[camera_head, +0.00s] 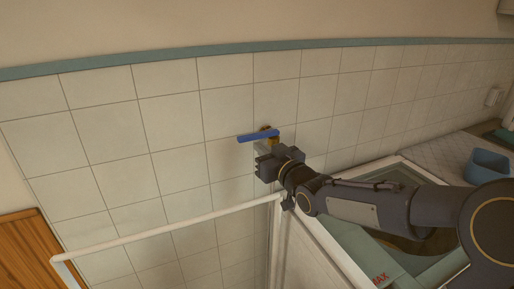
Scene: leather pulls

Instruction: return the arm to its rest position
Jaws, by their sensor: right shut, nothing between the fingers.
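My right arm reaches in from the right, and its gripper (259,166) is near the tiled wall, with its dark fingers pointing left. It is shut and empty. A blue lever handle (257,136) on a brass-coloured fitting sticks out from the wall just above and behind the gripper. The gripper partly hides the fitting, and I cannot tell whether they touch. My left gripper is not in view.
A white rail (170,229) runs across below the gripper. Under my right arm is a pale-framed opening (345,262) with a greenish inside. A blue container (487,166) stands on the counter at the right. A wooden panel (28,252) is at lower left.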

